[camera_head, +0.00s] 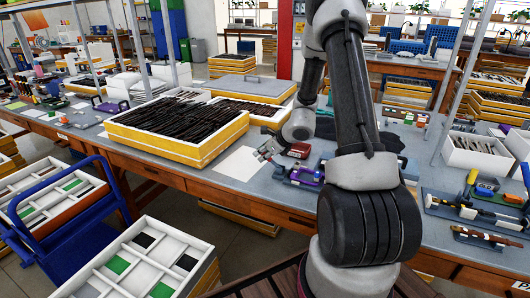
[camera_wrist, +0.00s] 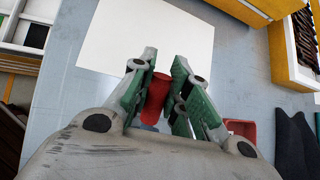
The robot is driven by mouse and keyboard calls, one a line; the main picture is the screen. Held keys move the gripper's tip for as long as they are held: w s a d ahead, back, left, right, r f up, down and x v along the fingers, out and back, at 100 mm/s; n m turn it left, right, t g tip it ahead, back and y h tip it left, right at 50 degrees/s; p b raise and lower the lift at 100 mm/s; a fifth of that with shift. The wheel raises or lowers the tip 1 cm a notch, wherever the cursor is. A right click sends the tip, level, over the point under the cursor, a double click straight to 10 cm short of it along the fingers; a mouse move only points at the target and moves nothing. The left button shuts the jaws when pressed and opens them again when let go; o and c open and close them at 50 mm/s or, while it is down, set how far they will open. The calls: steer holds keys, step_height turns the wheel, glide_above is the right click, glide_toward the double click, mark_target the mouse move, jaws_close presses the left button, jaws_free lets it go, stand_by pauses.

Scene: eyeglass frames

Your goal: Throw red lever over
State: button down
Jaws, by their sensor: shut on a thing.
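The red lever (camera_wrist: 155,98) shows in the wrist view as a short red cylinder between my gripper's green fingers. My gripper (camera_wrist: 162,72) is closed on it, with a finger along each side. The lever's lower end and its mount are hidden by the gripper. In the head view my gripper (camera_head: 266,154) is low over the workbench (camera_head: 240,200), beside the white sheet. The lever cannot be made out clearly there.
A white sheet (camera_head: 238,163) lies flat left of my gripper. A red object (camera_head: 298,151) and a purple device (camera_head: 306,176) are close on the right. A yellow-sided tray (camera_head: 178,150) of dark parts stands at the left. The bench's front edge is near.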

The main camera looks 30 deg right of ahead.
steer(key=shift+w+a+f+g, duration=0.1)
steer(key=shift+w+f+g, duration=0.05)
steer(key=shift+f+g, duration=0.15)
stand_by(0.4)
steer(key=c, duration=1.3)
jaws_free()
steer(key=shift+c, duration=0.2)
steer(key=v, duration=1.2)
steer(key=shift+a, duration=0.15)
steer(key=shift+r, duration=0.1)
